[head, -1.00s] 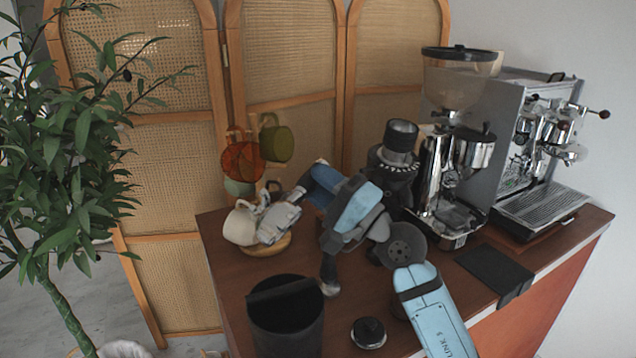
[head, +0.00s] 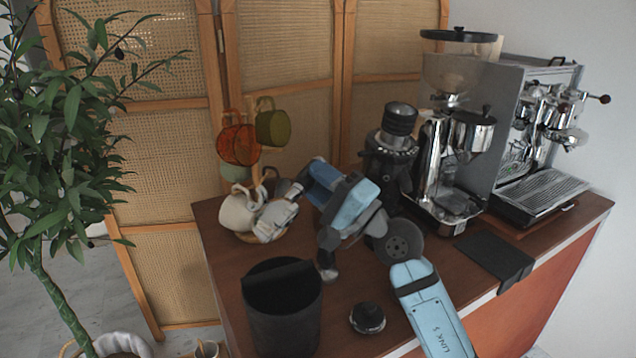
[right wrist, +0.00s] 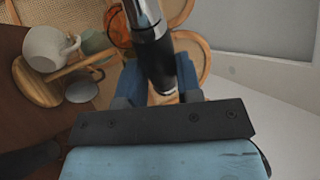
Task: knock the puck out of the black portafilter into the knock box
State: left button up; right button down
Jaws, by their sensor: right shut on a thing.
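My right gripper (head: 306,196) is above the back left of the counter, behind the knock box. In the right wrist view its fingers (right wrist: 160,92) are shut on the black handle of the portafilter (right wrist: 160,66), and a chrome collar shows at the top. In the head view a silver part that looks like the portafilter (head: 277,219) points down and left in front of the mugs; its handle is mostly hidden. The puck is not visible. The black knock box (head: 287,325) stands at the front left, with a bar across its open top. My left gripper is not in view.
A white mug (head: 237,211) and a mug tree with orange and green mugs (head: 271,127) stand behind the gripper. A tamper (head: 367,318) is right of the knock box. The grinder (head: 437,160) and espresso machine (head: 545,150) fill the right. A black mat (head: 494,258) lies in front.

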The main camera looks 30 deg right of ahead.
dwell(0.3)
notch_tip(320, 180, down, 6)
jog(key=b, duration=0.6)
notch_tip(320, 180, up, 6)
jog(key=p, duration=0.5)
jog(key=shift+p, duration=0.3)
jog(key=shift+r, duration=0.15)
notch_tip(320, 180, up, 5)
jog(key=p, duration=0.4)
